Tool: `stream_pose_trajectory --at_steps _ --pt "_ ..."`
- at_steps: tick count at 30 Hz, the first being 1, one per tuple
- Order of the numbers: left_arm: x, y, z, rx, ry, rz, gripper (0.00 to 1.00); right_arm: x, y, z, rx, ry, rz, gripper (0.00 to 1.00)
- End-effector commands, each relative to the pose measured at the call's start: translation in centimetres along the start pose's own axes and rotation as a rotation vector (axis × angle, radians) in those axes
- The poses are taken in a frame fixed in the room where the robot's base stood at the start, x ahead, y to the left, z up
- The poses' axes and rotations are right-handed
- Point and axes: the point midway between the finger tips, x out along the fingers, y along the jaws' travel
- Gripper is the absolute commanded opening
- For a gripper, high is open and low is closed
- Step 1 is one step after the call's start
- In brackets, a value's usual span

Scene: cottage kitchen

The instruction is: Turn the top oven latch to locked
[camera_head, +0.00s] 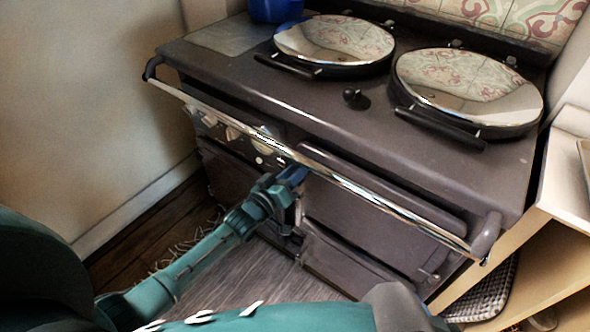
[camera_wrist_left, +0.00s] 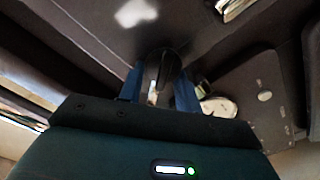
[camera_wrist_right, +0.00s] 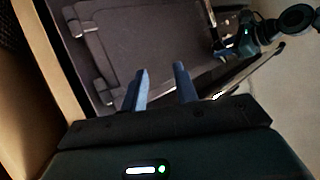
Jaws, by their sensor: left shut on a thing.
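The dark range cooker (camera_head: 330,115) fills the middle of the head view, with a chrome rail (camera_head: 385,200) along its front. Its upper oven door (camera_head: 365,195) is closed, as far as I see. My left gripper (camera_head: 294,172) is at the left edge of that door, below the rail. In the left wrist view its blue fingers are shut on a dark, rounded latch handle (camera_wrist_left: 163,70). The fingers and shadow partly hide the latch, so its exact angle is unclear. My right gripper (camera_wrist_right: 162,72) is open and empty, in front of the cooker doors.
Two round chrome lids (camera_head: 335,40) (camera_head: 468,88) cover the hob, and a blue pot (camera_head: 275,8) stands at the back left. A wall (camera_head: 90,110) bounds the left, and a wooden shelf unit (camera_head: 550,245) stands close on the right.

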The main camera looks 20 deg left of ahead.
Motion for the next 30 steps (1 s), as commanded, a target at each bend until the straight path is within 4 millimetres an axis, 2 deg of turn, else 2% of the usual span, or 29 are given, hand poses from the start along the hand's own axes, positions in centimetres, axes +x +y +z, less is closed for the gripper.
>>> stream_pose_trajectory --at_steps 18,30 --pt "0.0 -1.0 0.6 -0.584 -0.003 0.0 0.0 0.1 0.1 0.3 -0.002 0.021 0.004 0.29" --pt "0.0 -1.3 0.9 -0.871 -0.003 0.0 0.0 -0.7 0.6 0.0 -0.015 0.074 0.02 0.29"
